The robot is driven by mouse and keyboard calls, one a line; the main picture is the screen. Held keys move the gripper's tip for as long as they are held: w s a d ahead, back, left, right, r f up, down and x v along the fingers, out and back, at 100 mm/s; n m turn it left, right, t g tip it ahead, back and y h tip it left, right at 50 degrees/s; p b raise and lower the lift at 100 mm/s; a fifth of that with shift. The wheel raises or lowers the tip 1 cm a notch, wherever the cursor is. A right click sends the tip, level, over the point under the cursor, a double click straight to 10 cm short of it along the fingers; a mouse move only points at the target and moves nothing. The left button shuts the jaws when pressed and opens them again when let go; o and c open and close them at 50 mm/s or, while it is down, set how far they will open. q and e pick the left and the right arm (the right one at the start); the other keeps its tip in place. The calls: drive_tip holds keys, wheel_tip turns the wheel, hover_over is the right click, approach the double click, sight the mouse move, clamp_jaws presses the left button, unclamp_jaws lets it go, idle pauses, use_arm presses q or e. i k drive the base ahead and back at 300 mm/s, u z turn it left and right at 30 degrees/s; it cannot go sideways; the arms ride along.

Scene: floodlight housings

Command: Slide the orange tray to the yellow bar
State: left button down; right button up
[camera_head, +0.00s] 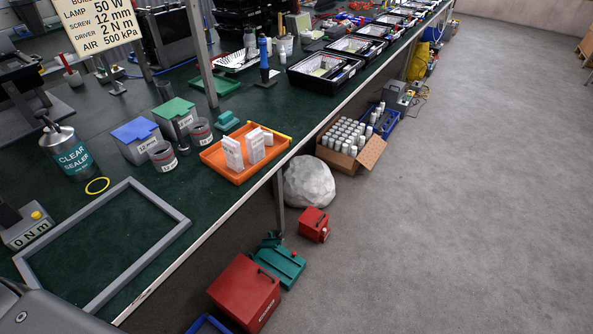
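The orange tray (213,159) lies on the dark green bench top near its front edge, in the middle of the head view. Several white upright boxes (232,153) stand in it. A thin yellow bar (275,132) lies along the tray's far right side, close against its rim; I cannot tell whether they touch. Part of the bar may be hidden by the tray. Neither of my grippers is in view.
Left of the tray stand two grey cups (163,158), bins with blue (135,129) and green (174,109) lids, and a sealer can (70,155). A grey frame (178,229) lies nearer. A small teal block (227,121) sits behind the tray. A post (203,60) rises farther back.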

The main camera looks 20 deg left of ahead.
sight(214, 157)
drive_tip(key=z, duration=0.8)
drive_tip(key=i, duration=3.3)
drive_tip(key=u, duration=3.2)
